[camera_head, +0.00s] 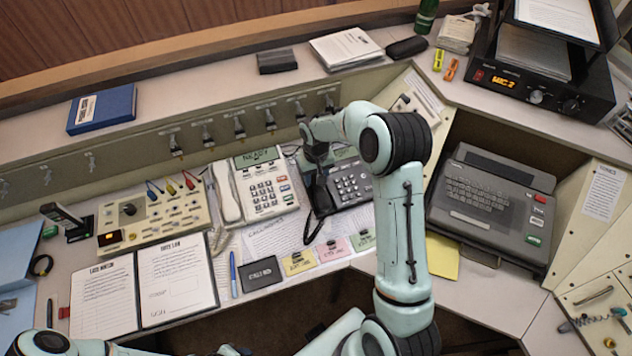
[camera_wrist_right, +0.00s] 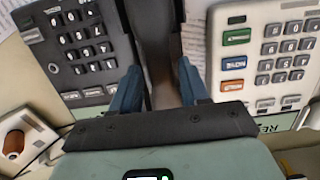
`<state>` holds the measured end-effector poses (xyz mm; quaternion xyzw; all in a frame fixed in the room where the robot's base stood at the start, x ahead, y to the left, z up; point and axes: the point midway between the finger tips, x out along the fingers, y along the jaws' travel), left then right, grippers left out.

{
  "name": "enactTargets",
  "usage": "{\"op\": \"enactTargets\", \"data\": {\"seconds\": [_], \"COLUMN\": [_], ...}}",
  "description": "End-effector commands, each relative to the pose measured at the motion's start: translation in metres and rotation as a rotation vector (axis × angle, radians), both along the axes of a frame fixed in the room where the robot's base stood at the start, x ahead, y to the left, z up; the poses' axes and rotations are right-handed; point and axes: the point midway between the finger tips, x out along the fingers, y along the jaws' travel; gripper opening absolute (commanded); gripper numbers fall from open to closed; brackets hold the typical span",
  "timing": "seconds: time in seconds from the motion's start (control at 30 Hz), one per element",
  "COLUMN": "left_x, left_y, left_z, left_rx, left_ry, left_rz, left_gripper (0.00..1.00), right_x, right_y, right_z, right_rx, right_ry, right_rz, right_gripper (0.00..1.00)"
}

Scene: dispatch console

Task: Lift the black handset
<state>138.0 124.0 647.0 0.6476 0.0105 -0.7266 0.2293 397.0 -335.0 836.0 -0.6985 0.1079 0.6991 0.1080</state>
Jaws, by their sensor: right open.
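The black handset (camera_head: 322,198) lies on the left side of the dark desk phone (camera_head: 350,184), its coiled cord hanging at the front. My right gripper (camera_head: 319,165) reaches down over the handset's far part and hides some of it. In the right wrist view the handset (camera_wrist_right: 153,35) runs between the two blue fingertips (camera_wrist_right: 157,88). The jaws are open, one finger on each side; I cannot tell whether either touches it. At the bottom edge of the head view, part of my left arm shows with a dark end that may be my left gripper (camera_head: 228,350), too cut off to read.
A white phone (camera_head: 262,188) with a white handset (camera_head: 226,192) stands close to the left of the dark phone. A typewriter-like keyboard unit (camera_head: 492,205) sits to the right. Papers, colored notes and a black wallet-like item (camera_head: 261,274) lie in front. A switch panel stands behind.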

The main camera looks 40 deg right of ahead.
Motion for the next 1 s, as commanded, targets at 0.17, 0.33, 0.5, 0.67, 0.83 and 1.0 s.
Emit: {"op": "enactTargets", "data": {"seconds": [0.17,0.33,0.5,0.67,0.83,1.0], "left_x": [0.001,0.001,0.001,0.001,0.001,0.001], "left_y": [0.000,0.000,0.000,0.000,0.000,0.000], "left_z": [0.001,0.001,0.001,0.001,0.001,0.001], "left_rx": [0.000,0.000,0.000,0.000,0.000,0.000], "left_ry": [-0.001,-0.001,-0.001,-0.001,-0.001,-0.001], "left_rz": [0.000,0.000,0.000,0.000,0.000,0.000], "left_gripper": [0.43,0.43,0.43,0.43,0.43,0.43], "right_x": [0.000,0.000,0.000,0.001,0.001,0.002], "right_y": [0.000,0.000,0.000,0.000,0.000,0.000], "right_z": [-0.016,-0.017,-0.017,-0.016,-0.015,-0.003], "right_rx": [0.000,0.000,0.000,-0.001,-0.001,-0.002], "right_ry": [0.000,-0.001,-0.001,-0.002,-0.003,-0.006], "right_rz": [-0.001,-0.001,-0.001,-0.001,-0.001,0.000], "right_gripper": [0.45,0.45,0.06,0.00,0.00,0.00]}}
